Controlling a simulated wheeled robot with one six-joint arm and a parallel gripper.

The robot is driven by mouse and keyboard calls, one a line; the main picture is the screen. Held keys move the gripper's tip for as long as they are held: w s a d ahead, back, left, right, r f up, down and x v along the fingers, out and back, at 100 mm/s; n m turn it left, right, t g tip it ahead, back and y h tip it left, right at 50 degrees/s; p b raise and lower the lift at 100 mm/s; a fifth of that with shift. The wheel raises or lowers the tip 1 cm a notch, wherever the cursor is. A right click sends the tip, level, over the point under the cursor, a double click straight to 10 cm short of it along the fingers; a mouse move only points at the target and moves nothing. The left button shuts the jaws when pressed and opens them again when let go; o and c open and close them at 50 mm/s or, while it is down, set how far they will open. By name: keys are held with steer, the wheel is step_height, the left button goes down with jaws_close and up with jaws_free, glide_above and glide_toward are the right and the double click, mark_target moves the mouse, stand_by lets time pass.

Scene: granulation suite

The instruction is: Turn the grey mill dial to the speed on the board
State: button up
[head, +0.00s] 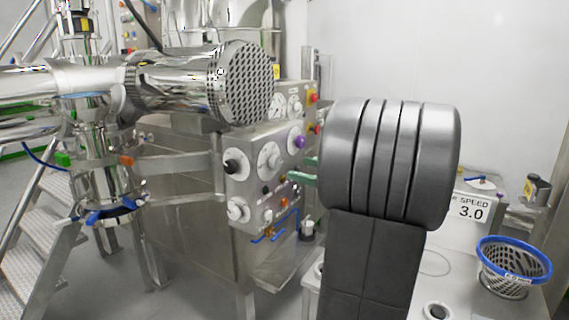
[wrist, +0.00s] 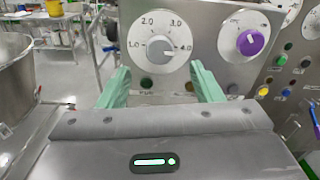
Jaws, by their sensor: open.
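The grey mill dial (wrist: 160,48) sits on a round white scale marked 1.0, 2.0, 3.0 and 4.0 in the wrist view. Its pale pointer mark appears to lie on the right, towards 4.0. In the head view the dial (head: 270,161) is on the steel panel, left of my fingers. My gripper (wrist: 161,85) is open and empty, its green fingers either side of and below the dial, apart from it. In the head view my gripper (head: 306,170) is partly hidden by my arm. The board (head: 470,210) reads SPEED 3.0.
A purple knob (wrist: 252,41) is right of the dial. Small buttons sit below. In the head view a black knob (head: 232,166) is on the left and a large steel drum (head: 247,82) juts out above the panel. A blue-rimmed basket (head: 514,262) stands right.

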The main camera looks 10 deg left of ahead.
mark_target(278, 163)
steer(key=x, duration=0.6)
steer(key=shift+a+p, duration=0.3)
steer(key=shift+p, duration=0.05)
steer(key=c, duration=1)
